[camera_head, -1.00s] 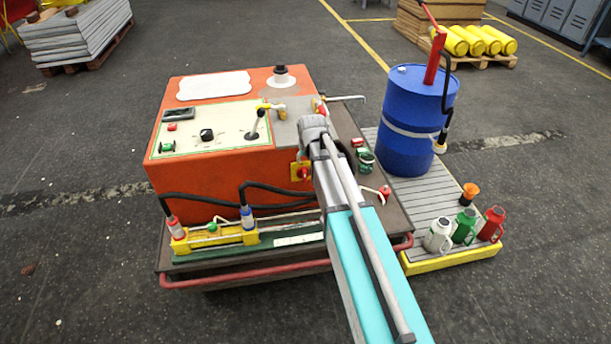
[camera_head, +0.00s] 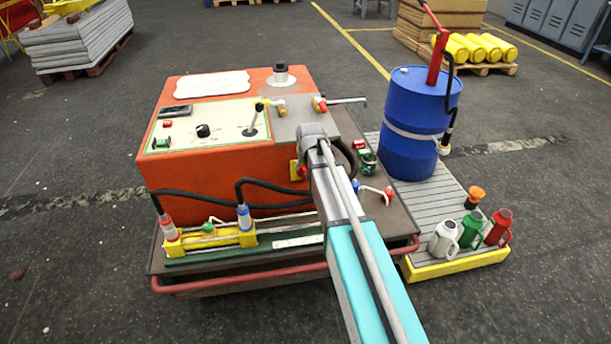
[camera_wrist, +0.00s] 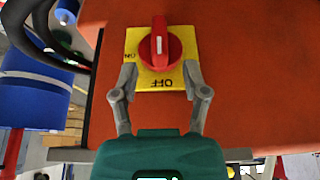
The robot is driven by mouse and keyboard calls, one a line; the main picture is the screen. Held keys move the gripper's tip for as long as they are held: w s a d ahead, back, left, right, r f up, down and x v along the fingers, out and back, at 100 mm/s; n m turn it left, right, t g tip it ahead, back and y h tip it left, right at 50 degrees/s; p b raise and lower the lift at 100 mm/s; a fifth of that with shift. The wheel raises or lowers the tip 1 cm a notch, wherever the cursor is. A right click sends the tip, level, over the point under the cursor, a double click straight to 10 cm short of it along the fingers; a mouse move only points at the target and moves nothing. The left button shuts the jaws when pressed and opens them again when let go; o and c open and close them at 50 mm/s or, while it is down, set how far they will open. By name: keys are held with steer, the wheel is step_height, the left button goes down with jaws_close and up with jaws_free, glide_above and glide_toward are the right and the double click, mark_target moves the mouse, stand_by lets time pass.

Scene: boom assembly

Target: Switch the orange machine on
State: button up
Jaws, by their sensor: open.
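The orange machine (camera_head: 205,189) stands on a dark trolley in the head view. On its front face is a yellow switch plate (camera_head: 294,170), partly covered by my arm. In the wrist view the yellow plate (camera_wrist: 187,40) carries a red rotary knob (camera_wrist: 172,47). The knob's white mark runs vertically, in line with the upside-down OFF label at the bottom; ON is at the left. My gripper (camera_wrist: 160,78) is open, its two fingertips over the plate's lower corners, either side of OFF. The knob is above and between them, not gripped. In the head view the gripper is hidden.
A control panel (camera_head: 180,139) with a lever tops the machine. Black hoses run to a yellow cylinder (camera_head: 205,241) at the front. A blue drum (camera_head: 412,150) and several jugs stand on a grey platform (camera_head: 429,215) at right.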

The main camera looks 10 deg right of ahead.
mark_target(305, 169)
steer(key=shift+b+x, duration=1.4)
steer(key=shift+x, duration=0.4)
steer(key=shift+d, duration=0.1)
jaws_close()
